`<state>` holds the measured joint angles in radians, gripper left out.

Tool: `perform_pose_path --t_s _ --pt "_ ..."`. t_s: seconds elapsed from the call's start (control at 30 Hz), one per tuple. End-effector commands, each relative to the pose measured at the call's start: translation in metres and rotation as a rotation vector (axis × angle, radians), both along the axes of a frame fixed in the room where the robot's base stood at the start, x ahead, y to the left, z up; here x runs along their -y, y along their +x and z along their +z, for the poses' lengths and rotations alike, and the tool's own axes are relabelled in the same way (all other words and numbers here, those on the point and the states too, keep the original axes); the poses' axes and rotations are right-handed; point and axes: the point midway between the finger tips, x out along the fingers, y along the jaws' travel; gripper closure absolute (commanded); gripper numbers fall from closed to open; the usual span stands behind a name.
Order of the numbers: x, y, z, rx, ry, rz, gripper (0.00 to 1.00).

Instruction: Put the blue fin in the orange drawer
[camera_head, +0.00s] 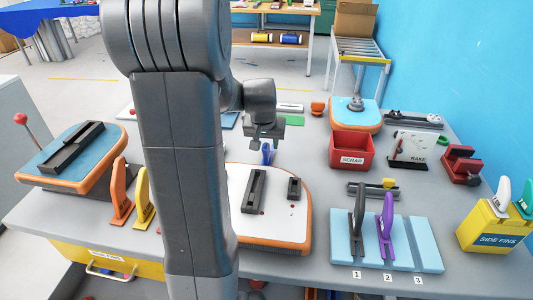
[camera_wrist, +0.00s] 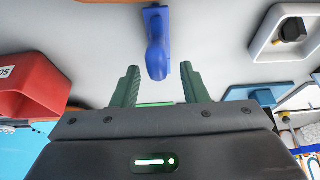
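The blue fin (camera_head: 267,153) stands on the grey bench behind the white board, partly hidden below my gripper (camera_head: 264,135). In the wrist view the blue fin (camera_wrist: 157,42) has its tip between the fingertips of my gripper (camera_wrist: 159,76). The fingers are open, with a gap on each side of the fin. A yellow-orange drawer front (camera_head: 75,257) with a white handle and a label shows under the bench at lower left.
Orange and yellow fins (camera_head: 121,192) stand left of my arm. The white board (camera_head: 275,240) lies in front. A red scrap bin (camera_head: 351,150) and a light-blue rack (camera_head: 345,242) with dark and purple fins are at right. A yellow side-fins box (camera_head: 489,228) stands far right.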

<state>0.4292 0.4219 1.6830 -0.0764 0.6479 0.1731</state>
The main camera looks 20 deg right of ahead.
Motion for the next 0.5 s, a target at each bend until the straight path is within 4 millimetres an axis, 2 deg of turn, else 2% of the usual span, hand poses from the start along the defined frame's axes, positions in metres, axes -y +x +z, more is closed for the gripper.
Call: perform_pose_path --t_s 0.13,0.4,0.43,0.5 --pt "0.003 0.005 -0.014 -0.001 0.001 0.000 0.60" --pt "0.004 0.006 -0.017 0.000 0.000 0.000 0.60" --pt "0.004 0.006 -0.017 0.000 0.000 0.000 0.62" --pt "0.003 0.006 -0.017 0.000 0.000 0.000 0.76"
